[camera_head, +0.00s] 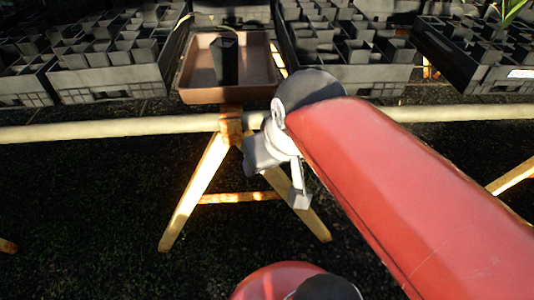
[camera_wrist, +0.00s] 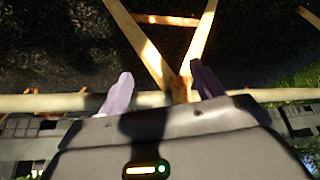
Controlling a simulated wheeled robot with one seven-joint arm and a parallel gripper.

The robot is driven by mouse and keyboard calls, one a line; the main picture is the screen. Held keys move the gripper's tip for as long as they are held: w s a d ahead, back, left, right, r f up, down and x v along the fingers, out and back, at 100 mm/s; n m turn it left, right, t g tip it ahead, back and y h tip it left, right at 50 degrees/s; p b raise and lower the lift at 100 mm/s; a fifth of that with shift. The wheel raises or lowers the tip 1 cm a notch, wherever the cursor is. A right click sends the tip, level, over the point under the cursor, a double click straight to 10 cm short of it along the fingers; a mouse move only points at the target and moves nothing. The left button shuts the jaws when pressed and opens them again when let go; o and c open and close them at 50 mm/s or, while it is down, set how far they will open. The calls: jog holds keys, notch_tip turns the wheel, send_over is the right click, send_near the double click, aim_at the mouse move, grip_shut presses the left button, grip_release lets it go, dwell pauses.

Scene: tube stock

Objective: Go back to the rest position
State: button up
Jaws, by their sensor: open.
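My gripper (camera_wrist: 161,80) shows in the wrist view with its two pale fingers spread apart and nothing between them. In the head view my red arm reaches in from the lower right, and the grey wrist and gripper (camera_head: 279,178) hang at its far end. They are in front of the wooden trestle (camera_head: 197,190) and the pale rail (camera_head: 120,129), in the picture below the brown tray. Whether the gripper touches the trestle cannot be told.
A brown tray (camera_head: 195,94) holds a black square pot (camera_head: 225,62). Dark crates of empty pots (camera_head: 110,80) (camera_head: 350,77) flank it. A crate at right (camera_head: 470,72) holds a green plant (camera_head: 505,15). The dark ground (camera_head: 90,210) at lower left looks mostly clear.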

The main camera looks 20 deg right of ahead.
jog(key=shift+s+f+m, duration=0.15)
jog(key=shift+s+f, duration=0.35)
jog(key=shift+f, duration=0.25)
jog(key=shift+s+f+m, duration=0.15)
jog(key=shift+s+f, duration=0.3)
jog(key=shift+f, duration=0.3)
